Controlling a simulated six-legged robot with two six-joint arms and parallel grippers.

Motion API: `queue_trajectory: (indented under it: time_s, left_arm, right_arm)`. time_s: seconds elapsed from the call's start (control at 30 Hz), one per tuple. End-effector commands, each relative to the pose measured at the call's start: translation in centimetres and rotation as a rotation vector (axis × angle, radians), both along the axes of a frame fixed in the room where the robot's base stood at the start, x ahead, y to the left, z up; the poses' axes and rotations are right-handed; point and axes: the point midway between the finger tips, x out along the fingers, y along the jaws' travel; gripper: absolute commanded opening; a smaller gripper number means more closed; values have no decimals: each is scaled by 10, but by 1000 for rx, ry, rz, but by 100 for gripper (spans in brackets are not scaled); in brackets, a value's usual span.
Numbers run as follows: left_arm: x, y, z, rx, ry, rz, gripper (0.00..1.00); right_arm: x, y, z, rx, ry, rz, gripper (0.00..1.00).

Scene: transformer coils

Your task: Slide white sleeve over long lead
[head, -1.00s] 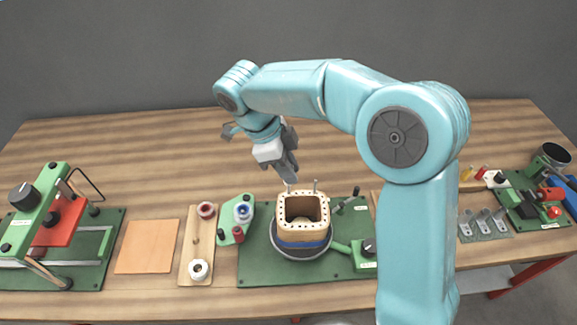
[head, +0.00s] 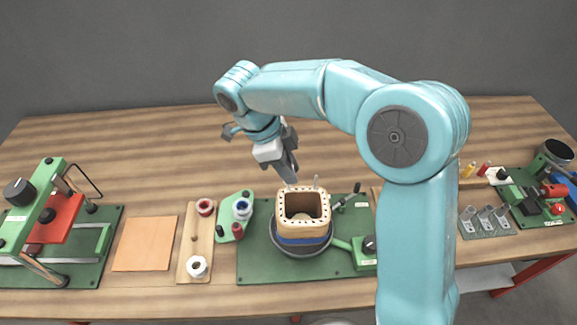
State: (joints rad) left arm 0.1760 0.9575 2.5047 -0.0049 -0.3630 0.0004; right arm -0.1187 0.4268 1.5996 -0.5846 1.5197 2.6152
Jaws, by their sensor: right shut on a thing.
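The coil (head: 303,229) is a tan, square-topped block with a ring of holes and a blue band, standing on a dark round base on the green fixture board (head: 258,268). A thin grey lead (head: 316,182) stands upright at the coil's back edge. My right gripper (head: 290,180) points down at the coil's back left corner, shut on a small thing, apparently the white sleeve. The sleeve and the long lead's tip are too small and too covered by the fingers to make out. My left gripper is out of view.
Yellow and red sleeves (head: 484,169) stand at the right by a metal holder (head: 485,221). Spools sit on a wooden strip (head: 192,238) and a green holder (head: 235,218). A green press (head: 38,205) stands far left. The table behind the coil is clear.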

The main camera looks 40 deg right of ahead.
Motion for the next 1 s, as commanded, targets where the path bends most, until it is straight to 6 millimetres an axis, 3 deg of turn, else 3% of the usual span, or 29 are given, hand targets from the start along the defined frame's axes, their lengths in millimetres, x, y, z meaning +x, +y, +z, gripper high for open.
queue_trajectory:
  time_s: [0.77,0.8,0.87,1.0]
  left_arm:
    - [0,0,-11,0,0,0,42]
    - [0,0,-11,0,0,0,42]
    - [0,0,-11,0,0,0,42]
    - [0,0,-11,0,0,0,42]
  right_arm:
    - [0,0,-12,0,0,0,0]
    - [0,0,-12,0,0,0,28]
    - [0,0,-12,0,0,0,47]
    - [0,0,-12,0,0,0,51]
